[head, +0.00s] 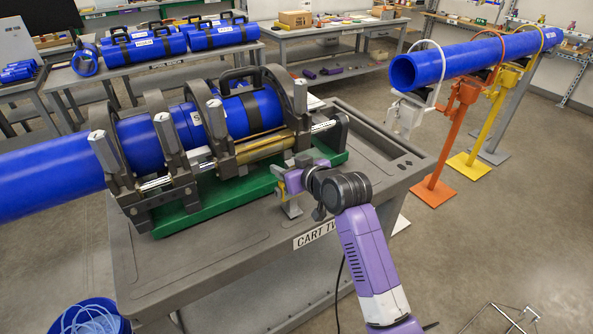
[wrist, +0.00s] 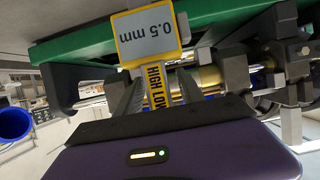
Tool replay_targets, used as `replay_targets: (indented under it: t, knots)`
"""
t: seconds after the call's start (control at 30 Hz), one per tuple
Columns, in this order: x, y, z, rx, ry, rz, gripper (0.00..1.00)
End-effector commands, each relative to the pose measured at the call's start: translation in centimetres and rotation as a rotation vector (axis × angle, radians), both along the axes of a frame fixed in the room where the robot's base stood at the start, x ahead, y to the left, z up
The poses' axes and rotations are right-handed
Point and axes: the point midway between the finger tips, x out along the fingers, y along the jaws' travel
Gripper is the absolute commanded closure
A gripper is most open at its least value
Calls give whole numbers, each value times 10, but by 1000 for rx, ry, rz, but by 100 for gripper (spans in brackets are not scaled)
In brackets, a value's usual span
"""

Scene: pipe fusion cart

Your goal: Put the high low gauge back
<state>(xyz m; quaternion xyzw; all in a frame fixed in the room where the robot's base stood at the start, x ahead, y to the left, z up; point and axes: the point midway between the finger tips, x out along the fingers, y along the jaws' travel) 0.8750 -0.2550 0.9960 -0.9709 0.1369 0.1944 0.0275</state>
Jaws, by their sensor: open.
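The high low gauge (wrist: 150,40) is yellow with a grey face reading "0.5 mm" and a "HIGH LOW" stem in the wrist view. In the head view its yellow part (head: 281,187) shows at the front edge of the green base, partly hidden by my gripper. My gripper (head: 289,179) is open, with its fingers (wrist: 157,92) on either side of the gauge's stem. Whether either finger touches the stem I cannot tell. A small grey stand (head: 292,208) is on the cart top just below the gauge and gripper.
The fusion machine with its clamps and blue pipe (head: 137,145) fills the cart's back and left on a green base (head: 215,205). The grey cart top (head: 215,255) is bare in front. A blue bucket (head: 88,318) is on the floor at lower left. Pipe stands (head: 436,190) hold another pipe at right.

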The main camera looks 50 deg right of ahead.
Motion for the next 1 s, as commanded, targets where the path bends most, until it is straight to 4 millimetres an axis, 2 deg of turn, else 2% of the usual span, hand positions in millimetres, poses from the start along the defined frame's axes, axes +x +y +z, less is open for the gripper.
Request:
replay_targets:
  t: [0.53,0.7,0.87,1.0]
  knots:
    - [-88,25,37,-1,-1,-1,55]
    - [-101,29,43,0,0,0,55]
    - [-103,30,44,0,1,0,55]
    - [-107,37,35,6,1,2,55]
